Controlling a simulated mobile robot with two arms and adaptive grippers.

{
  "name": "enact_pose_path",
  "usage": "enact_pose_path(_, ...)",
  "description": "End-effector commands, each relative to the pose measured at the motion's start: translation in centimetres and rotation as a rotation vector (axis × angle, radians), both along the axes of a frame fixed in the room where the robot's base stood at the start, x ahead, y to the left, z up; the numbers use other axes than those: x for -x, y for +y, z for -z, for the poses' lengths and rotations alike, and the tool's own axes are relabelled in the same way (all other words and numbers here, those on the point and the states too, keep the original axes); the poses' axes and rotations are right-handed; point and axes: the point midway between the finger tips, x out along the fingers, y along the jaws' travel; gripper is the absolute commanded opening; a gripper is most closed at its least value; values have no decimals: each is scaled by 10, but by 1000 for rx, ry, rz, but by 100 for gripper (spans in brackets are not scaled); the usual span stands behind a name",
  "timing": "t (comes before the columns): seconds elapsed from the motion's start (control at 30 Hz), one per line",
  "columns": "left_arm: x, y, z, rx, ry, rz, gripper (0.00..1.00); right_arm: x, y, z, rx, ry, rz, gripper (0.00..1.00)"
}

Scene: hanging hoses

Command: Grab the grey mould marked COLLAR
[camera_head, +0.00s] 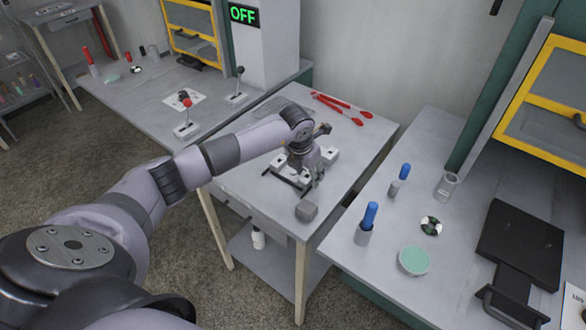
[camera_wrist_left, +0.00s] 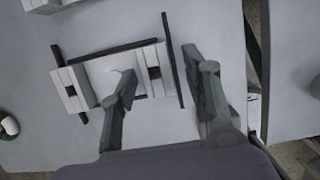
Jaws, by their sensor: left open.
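A pale grey fixture with two slotted end blocks and dark bars (camera_wrist_left: 112,68) lies on the middle table under my left gripper. In the head view its block (camera_head: 331,155) shows behind the gripper. No COLLAR marking is readable, so I cannot tell which piece is the mould. My right gripper is not in view.
Red-handled tongs (camera_head: 340,106) lie at the back of the middle table (camera_head: 350,180). The right bench holds blue-topped tools (camera_head: 367,222), a green round dish (camera_head: 414,260) and a black device (camera_head: 520,243).

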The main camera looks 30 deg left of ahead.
Motion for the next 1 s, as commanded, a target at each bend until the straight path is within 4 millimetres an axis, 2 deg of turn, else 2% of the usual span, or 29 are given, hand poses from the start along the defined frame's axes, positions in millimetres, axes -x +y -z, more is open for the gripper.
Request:
enact_pose_path(0.1,-2,0,9,0,2,-1,44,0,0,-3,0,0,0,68)
enact_pose_path(0.33,-2,0,10,0,0,0,43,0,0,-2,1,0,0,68)
enact_pose_path(1.0,-2,-2,10,3,0,2,0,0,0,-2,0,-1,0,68)
